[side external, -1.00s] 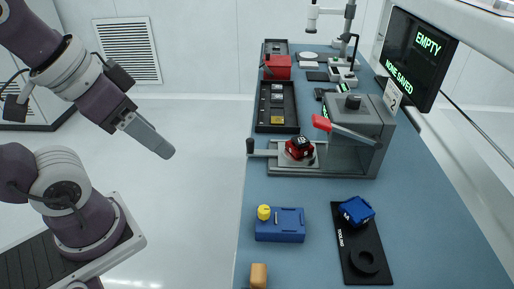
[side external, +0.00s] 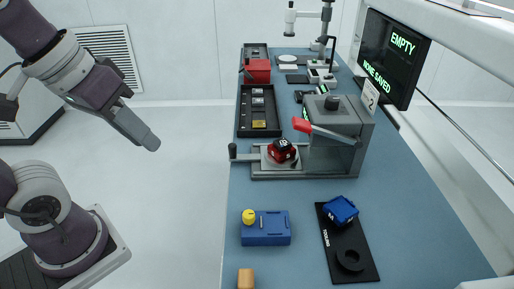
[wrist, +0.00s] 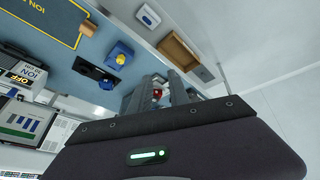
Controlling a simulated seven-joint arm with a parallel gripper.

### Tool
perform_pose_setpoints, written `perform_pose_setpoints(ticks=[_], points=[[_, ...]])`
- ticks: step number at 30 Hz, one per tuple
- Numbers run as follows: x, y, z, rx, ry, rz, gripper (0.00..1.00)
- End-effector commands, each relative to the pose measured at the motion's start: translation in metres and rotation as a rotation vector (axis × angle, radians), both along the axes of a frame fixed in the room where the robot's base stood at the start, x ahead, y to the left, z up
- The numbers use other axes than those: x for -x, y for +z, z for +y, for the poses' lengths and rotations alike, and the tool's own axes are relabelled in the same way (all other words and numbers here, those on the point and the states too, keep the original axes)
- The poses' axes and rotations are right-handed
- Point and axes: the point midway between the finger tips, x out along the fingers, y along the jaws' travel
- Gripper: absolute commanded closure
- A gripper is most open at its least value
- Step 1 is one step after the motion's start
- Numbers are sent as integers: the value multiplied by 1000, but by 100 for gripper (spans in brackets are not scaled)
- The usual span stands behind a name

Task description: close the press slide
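The press (side external: 338,135) is a grey housing with clear sides, a red-handled lever (side external: 302,125) and a dark knob on top. Its slide (side external: 258,160) sticks out to the left, outside the housing, with a dark knob handle (side external: 233,150) at its left end. A red block with a black top (side external: 282,152) sits on the slide plate. My gripper (side external: 152,143) is in the air left of the bench, well apart from the slide handle. In the wrist view, my gripper (wrist: 164,88) shows two fingers with a gap between them and nothing held.
A blue block with a yellow knob (side external: 265,229) and a black plate (side external: 345,245) with another blue block (side external: 341,210) lie nearer on the bench. A black tray (side external: 245,122) and a red box (side external: 258,71) stand behind. A screen (side external: 393,60) reads EMPTY, NONE SAVED.

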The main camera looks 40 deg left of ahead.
Motion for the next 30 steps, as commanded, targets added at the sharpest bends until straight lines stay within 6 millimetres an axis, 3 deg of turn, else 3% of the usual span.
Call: perform_pose_setpoints(ticks=[1,3,6,9,12,17,20,30], points=[[-20,2,6,95,157,63,90],[-57,2,21,255,462,161,100],[-111,-12,55,443,933,290,100],[-152,-37,95,559,1347,382,100],[-174,-61,125,615,1629,427,100],[-184,-78,140,640,1784,446,100],[-185,-91,136,640,1784,449,100],[-193,-163,120,638,1781,451,100]])
